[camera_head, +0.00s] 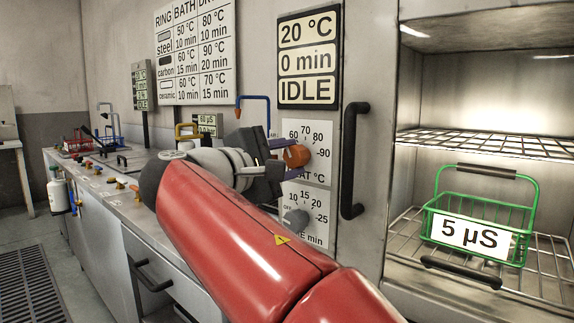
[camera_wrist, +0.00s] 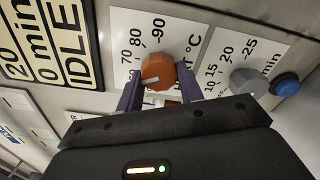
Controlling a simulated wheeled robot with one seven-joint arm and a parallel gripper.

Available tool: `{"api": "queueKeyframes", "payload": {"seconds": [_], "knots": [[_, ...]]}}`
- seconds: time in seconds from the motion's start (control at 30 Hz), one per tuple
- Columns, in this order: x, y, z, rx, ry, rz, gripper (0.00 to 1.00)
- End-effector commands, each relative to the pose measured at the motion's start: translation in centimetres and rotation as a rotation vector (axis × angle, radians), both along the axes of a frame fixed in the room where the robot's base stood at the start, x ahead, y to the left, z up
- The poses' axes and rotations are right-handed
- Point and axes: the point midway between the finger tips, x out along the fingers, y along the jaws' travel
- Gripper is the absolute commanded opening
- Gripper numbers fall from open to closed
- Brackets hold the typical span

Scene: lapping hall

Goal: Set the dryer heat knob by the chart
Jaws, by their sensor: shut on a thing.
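The orange heat knob (camera_head: 297,155) sits on a white dial plate marked 60, 70, 80 and 90. My gripper (camera_head: 289,158) is shut on it, one purple finger on each side. In the wrist view the knob (camera_wrist: 158,72) shows a pale pointer line; its exact reading is unclear. The wall chart (camera_head: 194,50) gives drying settings: steel 80 °C 10 min, carbon 90 °C 20 min, ceramic 70 °C 15 min. The dryer display (camera_head: 308,60) reads 20 °C, 0 min, IDLE.
Below is a grey time knob (camera_head: 295,220), with a blue button (camera_wrist: 286,86) beside it in the wrist view. A black door handle (camera_head: 354,160) is close on the right. A green basket (camera_head: 480,205) tagged 5 µS stands inside the open dryer on a wire shelf.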

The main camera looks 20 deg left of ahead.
Motion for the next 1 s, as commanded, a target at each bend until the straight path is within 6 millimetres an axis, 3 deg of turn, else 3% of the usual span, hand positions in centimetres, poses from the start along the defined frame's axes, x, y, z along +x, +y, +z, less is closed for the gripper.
{"api": "queueKeyframes", "payload": {"seconds": [0.5,1.0], "knots": [[0.01,0.06,-0.03,0.37,-0.106,0.0,0.14],[0.01,0.06,0.07,0.467,-0.132,-0.001,0.14]]}}
